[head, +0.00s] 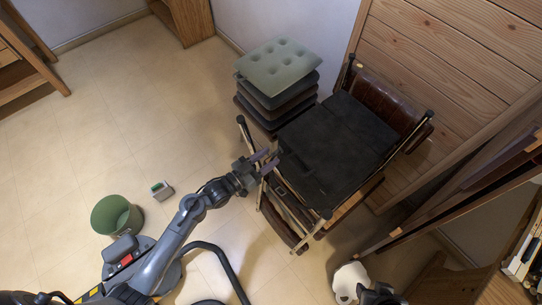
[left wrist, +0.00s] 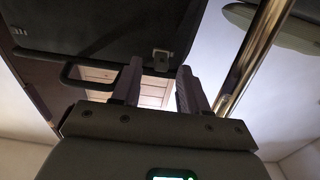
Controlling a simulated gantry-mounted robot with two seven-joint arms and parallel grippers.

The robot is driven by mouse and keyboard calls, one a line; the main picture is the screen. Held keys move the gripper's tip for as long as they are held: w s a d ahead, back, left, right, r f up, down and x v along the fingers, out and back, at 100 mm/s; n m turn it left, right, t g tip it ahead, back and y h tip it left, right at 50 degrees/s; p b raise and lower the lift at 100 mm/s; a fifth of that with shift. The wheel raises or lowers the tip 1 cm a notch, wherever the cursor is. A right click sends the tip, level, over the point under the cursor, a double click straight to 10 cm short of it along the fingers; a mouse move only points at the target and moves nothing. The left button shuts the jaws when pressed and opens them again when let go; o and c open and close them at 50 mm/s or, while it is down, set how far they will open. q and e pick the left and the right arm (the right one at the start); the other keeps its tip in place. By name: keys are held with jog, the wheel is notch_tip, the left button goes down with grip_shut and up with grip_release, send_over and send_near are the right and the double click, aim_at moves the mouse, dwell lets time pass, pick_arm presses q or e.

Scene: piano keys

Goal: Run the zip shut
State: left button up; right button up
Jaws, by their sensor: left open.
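A flat black case (head: 335,150) lies on a chair with a metal frame. In the left wrist view its dark side (left wrist: 100,35) fills the upper left, with a black handle (left wrist: 72,76) at its edge. A small grey tab (left wrist: 161,60) sits on that edge; I cannot tell whether it is the zip pull. My left gripper (head: 267,161) is at the case's left edge, open and empty. In the left wrist view the fingers of the left gripper (left wrist: 158,80) stand apart just below the tab. No zip line can be made out.
Stacked cushions (head: 278,75) stand behind the case. The chair's chrome tube (left wrist: 252,60) runs close to my right finger in the left wrist view. A green bin (head: 117,215) and a small box (head: 162,190) are on the floor.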

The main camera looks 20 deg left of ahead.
pick_arm(q)
jog(key=shift+x, duration=0.9)
jog(key=shift+c, duration=0.4)
grip_shut()
jog(key=shift+r, duration=0.1)
